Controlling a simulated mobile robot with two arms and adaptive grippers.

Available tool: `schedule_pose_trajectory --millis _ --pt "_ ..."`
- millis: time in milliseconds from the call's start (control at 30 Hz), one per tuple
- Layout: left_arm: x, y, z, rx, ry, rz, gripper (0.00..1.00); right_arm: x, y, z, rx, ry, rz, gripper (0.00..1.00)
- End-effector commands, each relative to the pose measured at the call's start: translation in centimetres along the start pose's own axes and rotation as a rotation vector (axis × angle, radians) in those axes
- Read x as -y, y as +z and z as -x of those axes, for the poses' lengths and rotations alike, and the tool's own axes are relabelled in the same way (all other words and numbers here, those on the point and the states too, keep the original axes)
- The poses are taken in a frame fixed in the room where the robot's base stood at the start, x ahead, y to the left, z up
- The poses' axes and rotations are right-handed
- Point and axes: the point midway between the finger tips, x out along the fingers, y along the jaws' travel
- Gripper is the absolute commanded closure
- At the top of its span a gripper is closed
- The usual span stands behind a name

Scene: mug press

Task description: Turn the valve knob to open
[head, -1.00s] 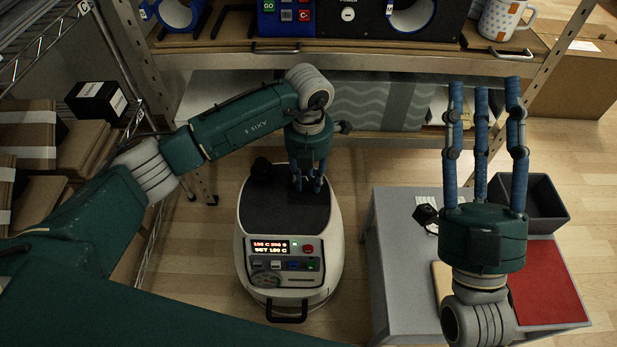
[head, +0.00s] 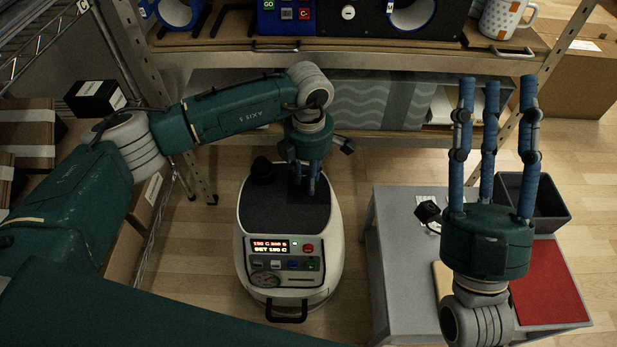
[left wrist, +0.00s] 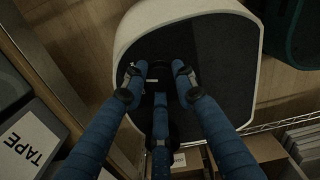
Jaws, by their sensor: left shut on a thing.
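The machine is a white rounded unit (head: 328,262) with a dark top plate (head: 270,212) and a front panel with a lit red display (head: 268,247). My left gripper (head: 305,190) points down over the back right of this top, its fingers drawn together. In the left wrist view its three fingers (left wrist: 158,78) close around a small dark thing, seemingly the valve knob, mostly hidden by them. A separate round black cap (head: 262,170) stands at the top's back left, apart from the fingers. My right gripper (head: 496,85) points up, open and empty, over the side table.
The grey side table (head: 400,260) at right carries a dark bin (head: 550,200) and a red mat (head: 548,285). A shelf with a wooden board (head: 360,53) and a white mug (head: 505,18) runs behind. Boxes stand left. Floor between machine and table is clear.

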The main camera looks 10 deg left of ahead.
Motion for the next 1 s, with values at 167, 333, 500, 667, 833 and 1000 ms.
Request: schedule_pose_trajectory --millis 167,333,500,667,833,1000 --pt "-0.1 0.2 0.1 0.005 0.003 -0.09 0.99 0.2 -0.9 0.0 -0.04 -0.003 -0.005 0.6" --pt "0.0 0.2 0.1 0.006 0.003 -0.14 0.99 0.2 -1.5 0.1 -0.065 -0.004 -0.006 0.6" --pt "0.0 0.3 0.1 0.007 0.002 -0.163 0.99 0.2 -1.7 0.1 -0.074 -0.004 -0.006 0.6" --pt "0.0 0.3 0.1 0.007 0.002 -0.167 0.99 0.2 -1.8 0.1 -0.079 -0.004 -0.006 0.6" --pt "0.0 0.3 0.1 0.007 0.002 -0.167 0.99 0.2 -1.8 0.1 -0.078 -0.003 -0.005 0.6" --pt "0.0 0.2 0.1 0.007 0.002 -0.165 0.54 0.1 -1.7 0.1 -0.075 -0.003 -0.003 0.6"
